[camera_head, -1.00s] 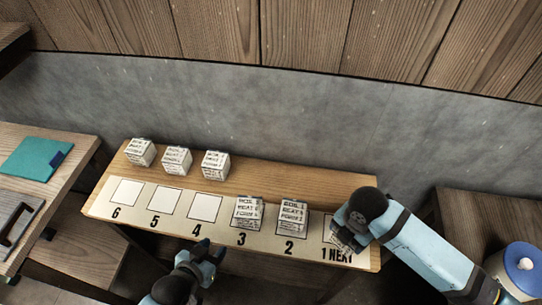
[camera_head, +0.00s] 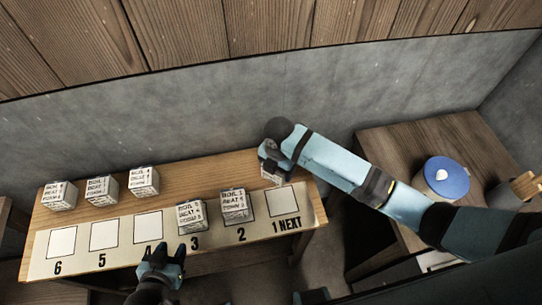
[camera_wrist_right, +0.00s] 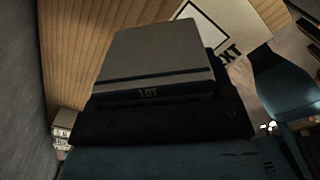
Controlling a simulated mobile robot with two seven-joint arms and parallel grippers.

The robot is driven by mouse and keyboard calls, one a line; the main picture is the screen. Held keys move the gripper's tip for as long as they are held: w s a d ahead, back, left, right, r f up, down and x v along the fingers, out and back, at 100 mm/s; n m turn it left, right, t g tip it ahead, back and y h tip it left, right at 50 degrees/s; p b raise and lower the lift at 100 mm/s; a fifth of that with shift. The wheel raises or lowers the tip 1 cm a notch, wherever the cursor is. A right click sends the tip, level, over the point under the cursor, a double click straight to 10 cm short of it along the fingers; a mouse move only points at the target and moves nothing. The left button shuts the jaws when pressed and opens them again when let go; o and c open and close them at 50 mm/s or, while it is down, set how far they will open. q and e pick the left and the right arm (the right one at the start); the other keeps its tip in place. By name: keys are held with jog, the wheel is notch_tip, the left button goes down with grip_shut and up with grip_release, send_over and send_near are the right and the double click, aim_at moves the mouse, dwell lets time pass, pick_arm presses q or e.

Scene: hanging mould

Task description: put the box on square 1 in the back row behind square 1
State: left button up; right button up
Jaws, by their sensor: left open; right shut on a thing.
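My right gripper (camera_head: 268,160) is shut on a white printed box (camera_head: 270,176), over the bare wood strip behind square 1. The gripper hides much of the box, and I cannot tell whether it touches the wood. In the right wrist view the box (camera_wrist_right: 157,60) fills the middle, between the jaws. Square 1 (camera_head: 281,201), marked "1 NEXT", is empty. My left gripper (camera_head: 163,258) is open and empty at the front edge near square 4.
Boxes stand on square 2 (camera_head: 233,205) and square 3 (camera_head: 191,216). Back-row boxes stand behind square 4 (camera_head: 143,181), square 5 (camera_head: 101,191) and square 6 (camera_head: 60,196). The wood behind squares 2 and 3 is clear. A blue-lidded pot (camera_head: 444,178) stands on the right table.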

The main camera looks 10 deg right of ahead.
jog(key=w+f, duration=0.1)
jog(key=w, duration=0.3)
jog(key=w+f+p, duration=0.1)
jog(key=w, duration=0.2)
jog(key=shift+w+f, duration=0.1)
jog(key=shift+f, duration=0.2)
notch_tip(320, 180, down, 4)
jog(key=shift+r, duration=0.1)
jog(key=shift+w+f+p, duration=0.15)
jog(key=shift+f+p, duration=0.15)
jog(key=shift+f, duration=0.1)
jog(key=o, duration=1)
